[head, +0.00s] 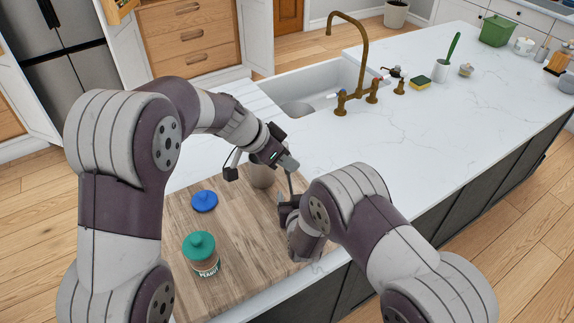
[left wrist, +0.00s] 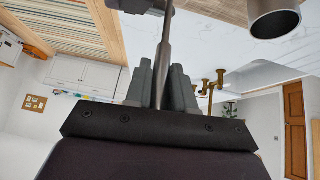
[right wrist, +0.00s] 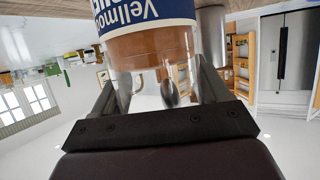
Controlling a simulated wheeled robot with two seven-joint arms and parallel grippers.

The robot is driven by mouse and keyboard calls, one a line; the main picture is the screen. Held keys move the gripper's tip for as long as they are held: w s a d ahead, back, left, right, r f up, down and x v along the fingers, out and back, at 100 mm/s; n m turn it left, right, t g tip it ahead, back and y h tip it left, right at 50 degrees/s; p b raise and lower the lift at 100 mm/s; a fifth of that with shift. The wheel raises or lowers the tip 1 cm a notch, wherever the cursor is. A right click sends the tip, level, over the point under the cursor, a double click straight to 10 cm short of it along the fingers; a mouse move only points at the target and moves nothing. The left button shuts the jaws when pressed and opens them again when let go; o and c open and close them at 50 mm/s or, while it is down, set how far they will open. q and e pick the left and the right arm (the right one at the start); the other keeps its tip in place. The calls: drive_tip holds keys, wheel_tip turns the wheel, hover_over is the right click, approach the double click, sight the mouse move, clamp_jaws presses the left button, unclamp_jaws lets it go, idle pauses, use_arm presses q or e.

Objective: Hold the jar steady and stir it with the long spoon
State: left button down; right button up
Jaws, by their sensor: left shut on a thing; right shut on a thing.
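My left gripper (head: 287,162) is shut on the long spoon (head: 291,183), whose grey handle runs out from between the fingers in the left wrist view (left wrist: 165,45). My right gripper (head: 287,208) is lower, near the right edge of the cutting board, shut on the jar (right wrist: 150,45). The jar is clear with brown contents and a blue and white label. It is mostly hidden in the head view. The spoon's bowl (right wrist: 170,93) shows at the jar's clear part in the right wrist view; I cannot tell whether it is inside or behind the glass.
A blue lid (head: 204,201) and a closed jar with a green lid (head: 202,256) are on the wooden cutting board (head: 245,285). A grey-beige cup (head: 262,177) stands beside my left gripper. The sink (head: 315,82) and brass tap (head: 362,50) are behind.

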sight(284, 142)
use_arm(q)
drive_tip(key=shift+a+r, duration=0.15)
drive_tip(key=shift+r, duration=1.15)
drive_tip(key=shift+a+r, duration=0.15)
drive_tip(key=shift+r, duration=1.15)
use_arm(e)
drive_tip(key=o, duration=1.2)
use_arm(q)
drive_tip(key=shift+s, duration=0.15)
use_arm(e)
drive_tip(key=v, duration=1.2)
use_arm(q)
drive_tip(key=shift+f, duration=0.1)
use_arm(e)
drive_tip(key=shift+s, duration=0.1)
